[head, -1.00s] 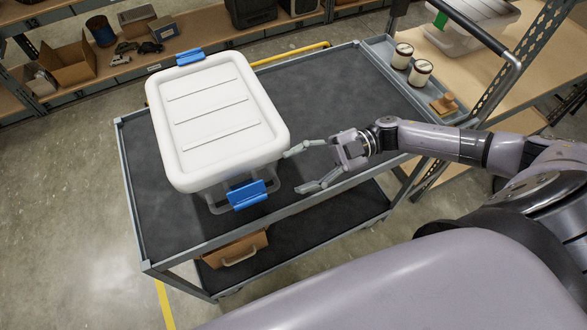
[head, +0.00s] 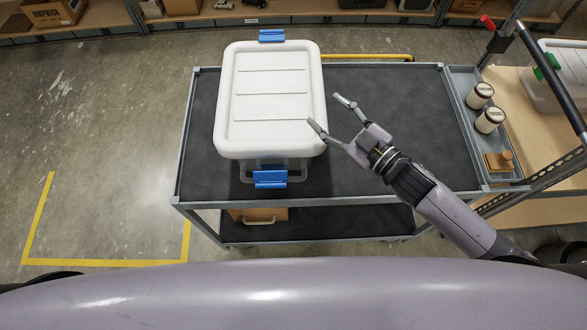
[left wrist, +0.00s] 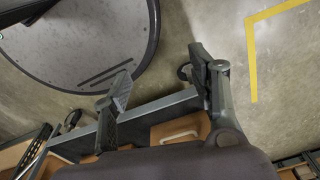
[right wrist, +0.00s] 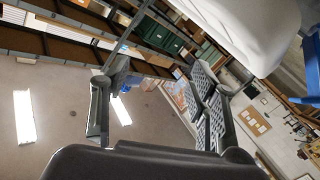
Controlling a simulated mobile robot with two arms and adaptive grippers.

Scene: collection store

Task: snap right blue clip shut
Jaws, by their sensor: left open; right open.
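A clear box with a white lid (head: 268,95) stands on the cart's dark top. One blue clip (head: 271,35) sits at the lid's far edge. Another blue clip (head: 270,178) is at the near side, below the lid rim and seemingly tilted outward. Which one is the right clip I cannot tell. My right gripper (head: 325,110) is open and empty beside the lid's right edge. In the right wrist view its fingers (right wrist: 160,72) are apart, with the lid and a blue clip (right wrist: 312,68) at right. My left gripper (left wrist: 160,68) is open and empty, outside the head view.
The cart top (head: 390,120) is clear right of the box. A side tray (head: 470,120) holds two jars (head: 484,107) and a wooden block (head: 498,160). A brown box (head: 262,215) is on the lower shelf. Shelving is behind; floor is free at left.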

